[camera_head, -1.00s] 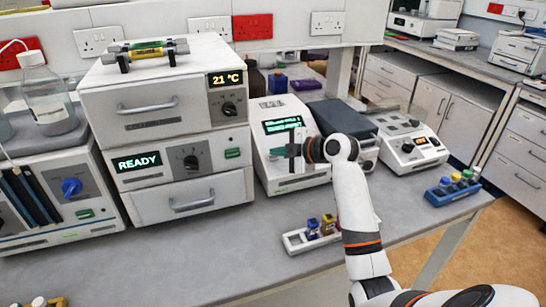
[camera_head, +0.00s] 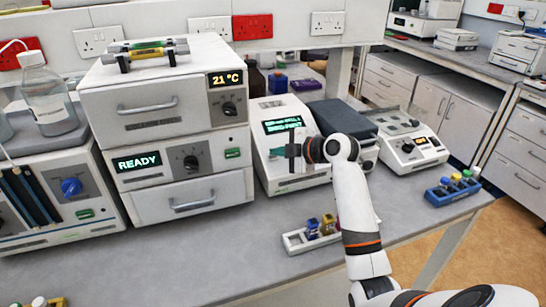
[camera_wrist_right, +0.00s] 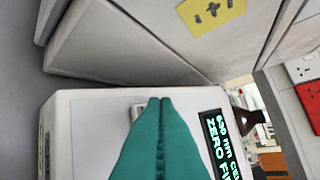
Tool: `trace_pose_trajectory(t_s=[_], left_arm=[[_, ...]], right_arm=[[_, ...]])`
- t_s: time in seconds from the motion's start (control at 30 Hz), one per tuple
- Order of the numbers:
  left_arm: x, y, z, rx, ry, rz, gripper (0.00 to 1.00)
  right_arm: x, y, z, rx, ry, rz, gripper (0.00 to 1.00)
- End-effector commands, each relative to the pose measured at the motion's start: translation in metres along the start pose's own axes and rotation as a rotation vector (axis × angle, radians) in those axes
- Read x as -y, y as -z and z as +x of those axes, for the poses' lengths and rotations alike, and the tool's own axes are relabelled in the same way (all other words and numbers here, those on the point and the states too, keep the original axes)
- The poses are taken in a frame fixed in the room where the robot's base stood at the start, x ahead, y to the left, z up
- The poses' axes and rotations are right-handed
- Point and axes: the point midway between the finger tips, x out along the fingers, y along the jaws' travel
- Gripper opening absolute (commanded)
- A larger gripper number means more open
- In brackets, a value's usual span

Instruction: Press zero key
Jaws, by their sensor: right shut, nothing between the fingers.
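The instrument (camera_head: 262,125) with a green-lit display (camera_head: 283,125) stands on the bench, right of the stacked drawer units. In the right wrist view its display (camera_wrist_right: 217,145) shows green text, partly cut off, with the word "ZERO". My right gripper (camera_head: 291,152) is in front of the instrument's sloping face, below the display. In the right wrist view its teal fingers (camera_wrist_right: 153,100) are shut and empty. A small grey key (camera_wrist_right: 136,110) shows just beside the fingertips, partly hidden by them. I cannot tell whether they touch it. My left gripper is not in view.
A white rack with small bottles (camera_head: 294,240) stands on the bench below the gripper. A second instrument (camera_head: 408,146) and a blue vial rack (camera_head: 440,196) stand to the right. The bench front (camera_head: 190,255) is mostly clear.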

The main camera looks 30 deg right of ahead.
Motion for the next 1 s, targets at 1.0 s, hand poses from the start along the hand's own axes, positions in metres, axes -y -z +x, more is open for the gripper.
trace_pose_trajectory(t_s=[1.0], left_arm=[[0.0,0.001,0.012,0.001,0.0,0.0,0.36]], right_arm=[[-0.006,0.006,0.008,0.0,0.0,0.0,0.0]])
